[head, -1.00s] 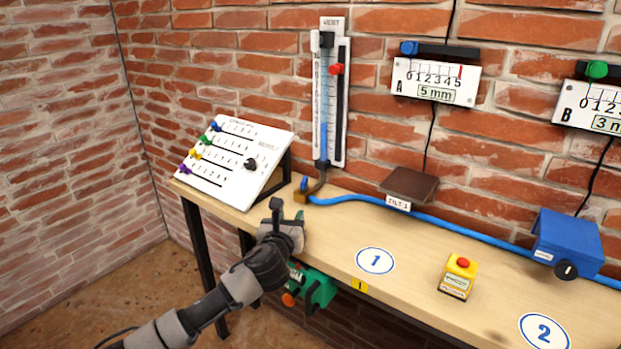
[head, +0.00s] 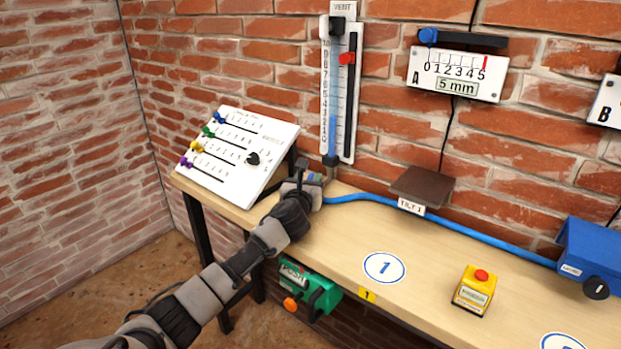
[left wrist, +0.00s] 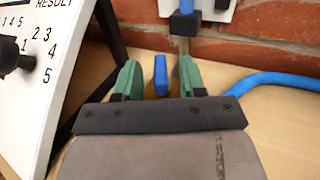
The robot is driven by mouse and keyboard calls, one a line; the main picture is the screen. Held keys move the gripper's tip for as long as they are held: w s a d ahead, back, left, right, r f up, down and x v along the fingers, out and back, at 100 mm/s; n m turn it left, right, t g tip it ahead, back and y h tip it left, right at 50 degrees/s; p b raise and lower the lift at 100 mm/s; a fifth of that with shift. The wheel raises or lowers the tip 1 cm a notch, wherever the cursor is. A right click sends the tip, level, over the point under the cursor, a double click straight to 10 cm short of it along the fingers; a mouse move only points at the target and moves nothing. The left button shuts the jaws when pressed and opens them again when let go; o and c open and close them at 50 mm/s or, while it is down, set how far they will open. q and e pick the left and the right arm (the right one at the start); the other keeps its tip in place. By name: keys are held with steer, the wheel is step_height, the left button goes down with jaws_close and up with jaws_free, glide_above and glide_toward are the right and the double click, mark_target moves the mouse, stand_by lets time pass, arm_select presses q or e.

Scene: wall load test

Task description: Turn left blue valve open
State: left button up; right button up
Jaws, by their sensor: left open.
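The left blue valve shows in the left wrist view as a small blue handle (left wrist: 160,75) at the base of the vented gauge. My left gripper (left wrist: 158,78) is open, its two green fingers on either side of the handle with a gap on each side. In the head view my left gripper (head: 312,180) is at the foot of the gauge and mostly hides the valve. The gauge (head: 340,90) on the wall has a blue column low in its scale and a red slider near its top. My right gripper is not in view.
A slanted white board (head: 238,150) with coloured knobs stands left of the gripper. A blue hose (head: 450,235) runs right along the table's back. A brown tilt plate (head: 422,186) and a yellow box with a red button (head: 473,290) stand further right.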

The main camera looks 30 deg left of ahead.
arm_select(q)
steer(key=shift+x, duration=1.1)
jaws_close()
